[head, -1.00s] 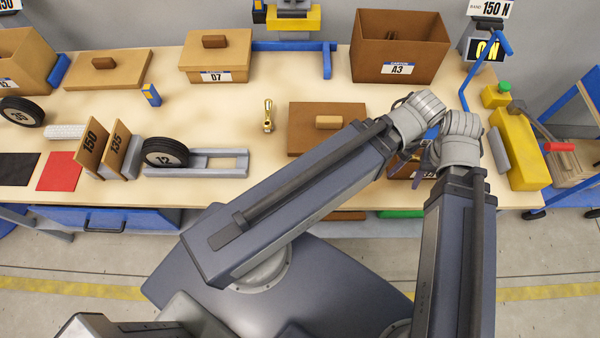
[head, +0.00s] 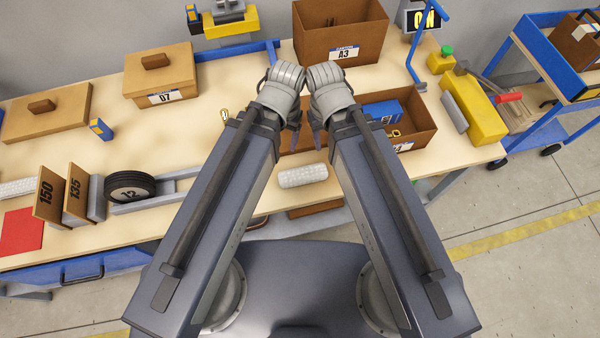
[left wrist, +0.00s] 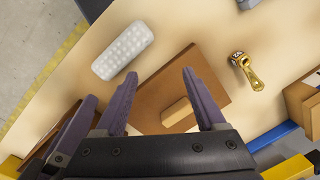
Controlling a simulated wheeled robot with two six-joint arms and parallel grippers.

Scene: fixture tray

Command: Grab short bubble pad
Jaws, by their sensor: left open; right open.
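A short white bubble pad (head: 302,175) lies near the table's front edge, between my two forearms. It also shows in the left wrist view (left wrist: 123,50), beyond the fingers and to their left. My left gripper (left wrist: 162,88) is open and empty, above a brown lid (left wrist: 212,75) with a block handle. In the head view, my left gripper (head: 294,138) is mostly hidden by its own wrist. My right gripper (head: 318,136) is close beside it, open, its fingers pointing down. Neither gripper touches the pad.
A brown bin (head: 418,118) holding a blue item is right of my right arm. A wheel (head: 130,187) stands in a grey fixture on the left. Another white bubble piece (head: 15,188) is at the far left.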

